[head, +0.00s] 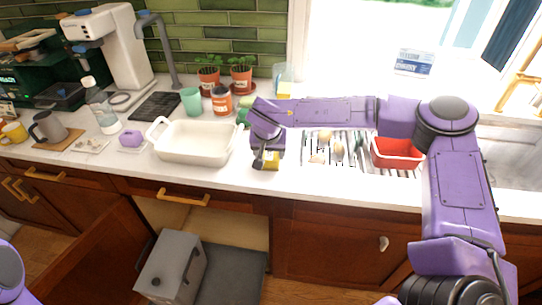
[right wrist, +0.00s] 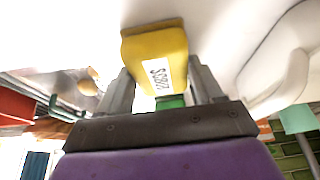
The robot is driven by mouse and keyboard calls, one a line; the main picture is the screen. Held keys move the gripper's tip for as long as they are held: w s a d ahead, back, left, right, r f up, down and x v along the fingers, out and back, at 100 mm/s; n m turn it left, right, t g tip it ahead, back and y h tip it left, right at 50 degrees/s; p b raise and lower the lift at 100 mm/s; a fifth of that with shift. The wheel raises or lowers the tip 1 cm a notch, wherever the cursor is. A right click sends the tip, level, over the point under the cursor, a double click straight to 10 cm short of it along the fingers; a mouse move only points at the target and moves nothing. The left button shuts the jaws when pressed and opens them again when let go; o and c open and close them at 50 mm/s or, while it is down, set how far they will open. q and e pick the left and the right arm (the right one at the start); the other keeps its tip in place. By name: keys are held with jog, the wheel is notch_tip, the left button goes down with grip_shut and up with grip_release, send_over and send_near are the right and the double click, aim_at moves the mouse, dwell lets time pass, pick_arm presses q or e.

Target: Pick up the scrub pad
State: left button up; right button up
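The scrub pad (right wrist: 152,55) is a yellow block with a white printed label, seen close up in the right wrist view. In the head view the scrub pad (head: 271,160) shows as a small yellow patch near the counter's front edge, partly hidden by my right gripper (head: 262,163). In the right wrist view the fingers of my right gripper (right wrist: 161,85) lie against both sides of the pad. I cannot tell whether the pad is clear of the counter. Only a bit of my left arm shows at the lower left of the head view; its gripper is out of view.
A white baking dish (head: 194,157) stands just left of my right gripper. A dish rack (head: 310,148) and a red tub (head: 397,154) are to the right. A green cup (head: 191,101) and an orange-labelled jar (head: 222,101) stand behind. A cabinet door (head: 90,250) hangs open below.

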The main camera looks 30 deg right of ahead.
jog(key=shift+w+f, duration=0.1)
jog(key=shift+f, duration=0.1)
notch_tip(320, 180, up, 3)
jog(key=shift+w+d+r, duration=0.1)
jog(key=s+r, duration=0.2)
jog(key=s+a+r+b, duration=0.1)
jog(key=r, duration=0.1)
jog(key=shift+s+a+r, duration=0.15)
jog(key=shift+s+r, duration=0.05)
jog(key=shift+s, duration=0.15)
jog(key=s+a+r, duration=0.1)
jog(key=s, duration=0.2)
jog(key=s+a+r+b, duration=0.1)
jog(key=s+r, duration=0.1)
jog(key=s, duration=0.1)
jog(key=s+a+r+b, duration=0.1)
jog(key=s+r, duration=0.1)
jog(key=s, duration=0.1)
jog(key=shift+s+a+r, duration=0.2)
jog(key=shift+s+r, duration=0.05)
jog(key=shift+s, duration=0.1)
